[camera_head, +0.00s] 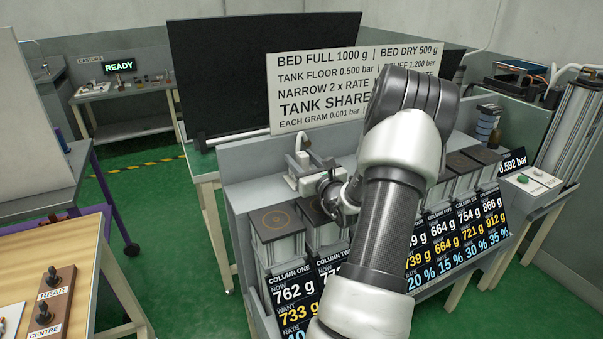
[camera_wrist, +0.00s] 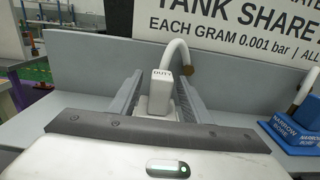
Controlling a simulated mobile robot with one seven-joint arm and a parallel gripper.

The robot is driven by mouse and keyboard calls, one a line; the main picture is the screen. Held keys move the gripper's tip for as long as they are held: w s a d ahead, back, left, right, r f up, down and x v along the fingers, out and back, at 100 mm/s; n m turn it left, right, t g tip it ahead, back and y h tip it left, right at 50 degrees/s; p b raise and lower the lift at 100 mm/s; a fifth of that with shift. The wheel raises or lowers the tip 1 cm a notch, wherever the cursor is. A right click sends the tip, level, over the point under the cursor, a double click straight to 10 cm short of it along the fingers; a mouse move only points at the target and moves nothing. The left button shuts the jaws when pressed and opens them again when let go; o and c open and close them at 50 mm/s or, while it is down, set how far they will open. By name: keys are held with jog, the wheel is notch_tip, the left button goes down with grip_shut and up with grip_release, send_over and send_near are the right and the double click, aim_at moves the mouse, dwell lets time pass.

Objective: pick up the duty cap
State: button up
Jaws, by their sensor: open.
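The duty cap (camera_wrist: 161,92) is a white upright block marked DUTY, with a pale curved hose rising from its top. In the wrist view it stands between the two fingers of my gripper (camera_wrist: 160,78), which is open. I cannot tell whether either finger touches the cap. In the head view the cap (camera_head: 296,170) sits behind columns one and two, and my gripper (camera_head: 318,182) reaches towards it from the right. My arm hides part of the bench there.
Several columns with dark square tops, such as column one (camera_head: 277,219), stand along the bench front above number displays. A sign board (camera_head: 290,98) stands behind. In the wrist view a blue narrow-bore block (camera_wrist: 291,137) with a hose is at right.

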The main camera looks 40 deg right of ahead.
grip_shut()
jog(key=shift+r, duration=0.15)
